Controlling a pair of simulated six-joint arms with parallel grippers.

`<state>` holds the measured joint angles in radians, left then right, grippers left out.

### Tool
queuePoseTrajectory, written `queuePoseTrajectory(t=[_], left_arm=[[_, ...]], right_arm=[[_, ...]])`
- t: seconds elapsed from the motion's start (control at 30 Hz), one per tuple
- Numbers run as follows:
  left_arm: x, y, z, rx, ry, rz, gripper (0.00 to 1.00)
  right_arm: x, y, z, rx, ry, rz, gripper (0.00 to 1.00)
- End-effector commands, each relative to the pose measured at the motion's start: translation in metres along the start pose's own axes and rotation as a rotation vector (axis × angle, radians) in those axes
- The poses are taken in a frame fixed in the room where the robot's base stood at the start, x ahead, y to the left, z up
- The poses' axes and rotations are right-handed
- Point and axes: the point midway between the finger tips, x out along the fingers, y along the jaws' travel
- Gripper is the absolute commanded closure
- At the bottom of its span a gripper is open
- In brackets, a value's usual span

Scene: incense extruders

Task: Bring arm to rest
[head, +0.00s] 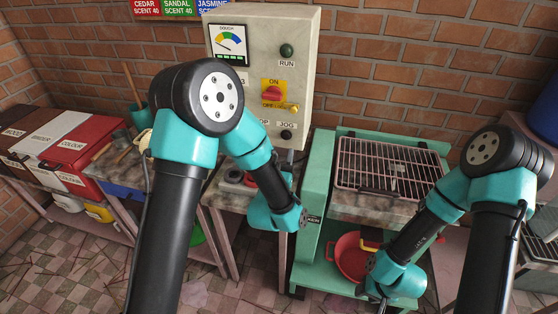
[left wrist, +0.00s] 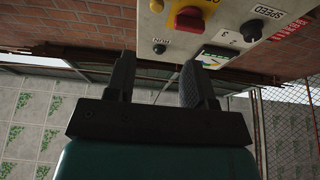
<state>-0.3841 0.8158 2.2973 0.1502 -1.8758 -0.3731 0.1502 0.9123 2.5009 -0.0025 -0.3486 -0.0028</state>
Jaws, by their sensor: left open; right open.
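My left arm rises from the bottom of the head view and bends down at its elbow. Its gripper (left wrist: 155,78) shows in the left wrist view with two dark fingers apart and nothing between them. My right arm bends down at the lower right. Its gripper (head: 382,298) is near the bottom edge, partly hidden by the wrist, and nothing shows in it.
The control box (head: 260,60) has a red switch (head: 273,95) on yellow. A green stand (head: 318,185) carries a wire rack (head: 390,165), with a red bowl (head: 350,258) below. Red and white bins (head: 65,150) stand left. Tiled floor (head: 70,260) shows at lower left.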

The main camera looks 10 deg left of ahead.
Motion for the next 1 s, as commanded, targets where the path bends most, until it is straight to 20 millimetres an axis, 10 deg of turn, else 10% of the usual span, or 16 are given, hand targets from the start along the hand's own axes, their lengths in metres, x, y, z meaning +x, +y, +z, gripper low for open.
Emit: queuePoseTrajectory(t=[0.77, 1.0], left_arm=[[-0.02, -0.002, 0.002, -0.004, -0.008, -0.001, 0.51], [-0.019, -0.031, 0.034, -0.105, -0.172, -0.01, 0.51]], right_arm=[[0.0, 0.0, 0.0, 0.0, 0.0, 0.0, 0.57], [0.0, 0.0, 0.0, 0.0, 0.0, 0.0, 0.57]])
